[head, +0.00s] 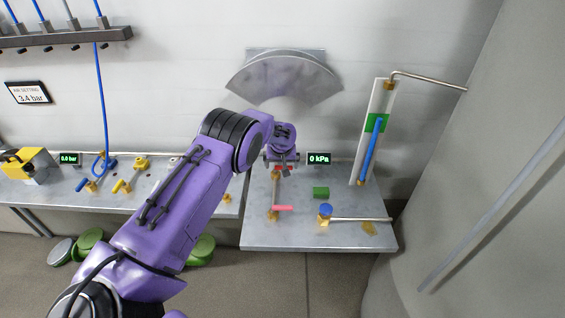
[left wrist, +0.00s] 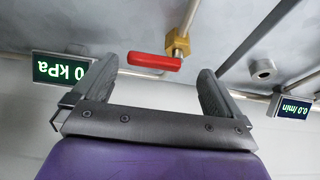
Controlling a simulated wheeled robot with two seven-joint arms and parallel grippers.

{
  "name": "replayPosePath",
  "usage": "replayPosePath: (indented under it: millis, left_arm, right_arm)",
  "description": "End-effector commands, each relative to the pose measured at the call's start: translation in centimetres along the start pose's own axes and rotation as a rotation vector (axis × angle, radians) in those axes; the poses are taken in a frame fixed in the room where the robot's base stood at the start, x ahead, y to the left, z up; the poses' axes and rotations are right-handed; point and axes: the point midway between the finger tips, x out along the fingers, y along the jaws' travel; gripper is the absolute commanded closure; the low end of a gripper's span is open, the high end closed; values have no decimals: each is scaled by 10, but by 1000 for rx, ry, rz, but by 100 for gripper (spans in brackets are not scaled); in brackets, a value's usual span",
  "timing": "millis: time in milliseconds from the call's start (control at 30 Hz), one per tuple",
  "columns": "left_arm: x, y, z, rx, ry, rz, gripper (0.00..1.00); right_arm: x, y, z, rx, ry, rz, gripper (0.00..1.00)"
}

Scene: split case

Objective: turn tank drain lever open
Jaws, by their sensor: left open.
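My left gripper (head: 283,164) is over the back of the right-hand bench, near the wall. In the left wrist view the open gripper (left wrist: 170,65) has a red lever (left wrist: 153,61) in front of its fingertips, around the gap between them. The lever sticks out sideways from a brass valve (left wrist: 177,45) on a thin pipe. In the head view this lever is mostly hidden by the gripper. A second, pinkish-red lever (head: 284,208) is nearer the bench front on another brass fitting. No label shows which one is the tank drain. My right gripper is not in view.
A 0 kPa display (head: 319,158) stands right of the gripper; a 0.0 l/min display (left wrist: 291,107) is on its other side.

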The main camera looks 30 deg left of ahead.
Motion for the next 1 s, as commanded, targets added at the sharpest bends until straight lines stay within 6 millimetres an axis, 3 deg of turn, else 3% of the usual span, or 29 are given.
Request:
replayPosePath:
  millis: [100, 367, 533, 567, 1000]
  left_arm:
    - [11, 2, 0, 2, -2, 0, 0]
    - [14, 2, 0, 2, -1, 0, 0]
    - [13, 2, 0, 2, -1, 0, 52]
    - [13, 2, 0, 2, -1, 0, 56]
    - [13, 0, 2, 75, 0, 32, 56]
  right_arm:
    - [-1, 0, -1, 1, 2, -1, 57]
    - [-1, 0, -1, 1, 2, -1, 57]
    - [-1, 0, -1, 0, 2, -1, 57]
    - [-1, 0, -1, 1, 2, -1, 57]
    - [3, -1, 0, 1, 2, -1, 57]
